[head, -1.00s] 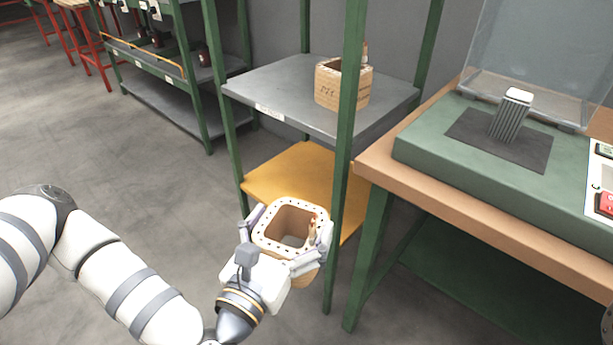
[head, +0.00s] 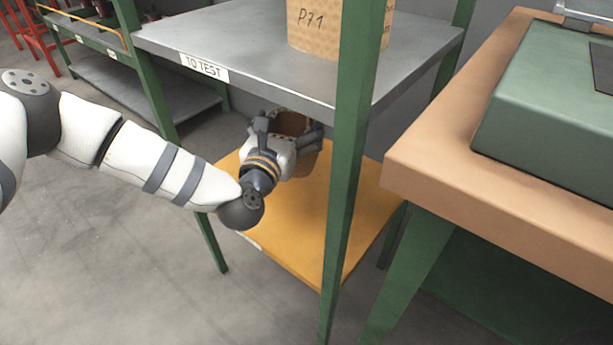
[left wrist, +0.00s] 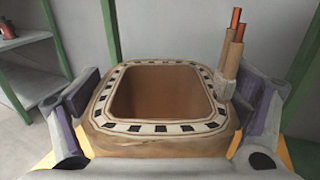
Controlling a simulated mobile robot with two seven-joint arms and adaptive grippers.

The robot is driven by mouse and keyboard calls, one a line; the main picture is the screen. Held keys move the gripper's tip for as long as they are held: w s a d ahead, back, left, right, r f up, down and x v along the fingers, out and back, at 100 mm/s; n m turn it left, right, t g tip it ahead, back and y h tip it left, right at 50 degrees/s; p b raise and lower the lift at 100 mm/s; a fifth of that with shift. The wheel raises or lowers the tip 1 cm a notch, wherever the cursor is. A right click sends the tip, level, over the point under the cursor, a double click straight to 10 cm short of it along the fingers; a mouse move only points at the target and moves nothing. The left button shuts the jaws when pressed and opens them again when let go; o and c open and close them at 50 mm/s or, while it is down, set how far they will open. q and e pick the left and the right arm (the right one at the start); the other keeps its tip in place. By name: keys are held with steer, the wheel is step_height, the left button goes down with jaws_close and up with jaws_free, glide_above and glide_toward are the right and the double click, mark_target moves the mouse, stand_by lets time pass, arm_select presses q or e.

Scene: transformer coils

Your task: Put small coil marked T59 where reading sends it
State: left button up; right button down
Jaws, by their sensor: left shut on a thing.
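My left gripper (head: 288,137) is shut on a small tan coil (head: 304,163) and holds it between the grey upper shelf and the yellow lower shelf. In the left wrist view the coil (left wrist: 165,144) sits between the two fingers, its square opening facing up. It has a white rim with dark blocks and copper leads at the right. No mark can be read on it. Whether it touches the yellow shelf cannot be told. My right gripper is not in view.
The grey shelf (head: 265,55) is labelled "TO TEST" and carries a coil marked P71 (head: 316,29). Below is the yellow shelf (head: 290,240). A green post (head: 350,170) stands at the front. A wooden-topped bench (head: 430,150) with a green tester (head: 550,110) is at the right.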

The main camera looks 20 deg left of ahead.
arm_select(q)
steer(key=shift+w+f, duration=0.2)
steer(key=shift+f, duration=0.1)
steer(key=f+b, duration=0.1)
steer(key=f, duration=0.3)
steer(key=f+b, duration=0.2)
steer(key=f, duration=0.3)
steer(key=shift+s+a, duration=0.1)
steer(key=shift+s, duration=0.1)
steer(key=shift+f, duration=0.2)
steer(key=o, duration=1.6)
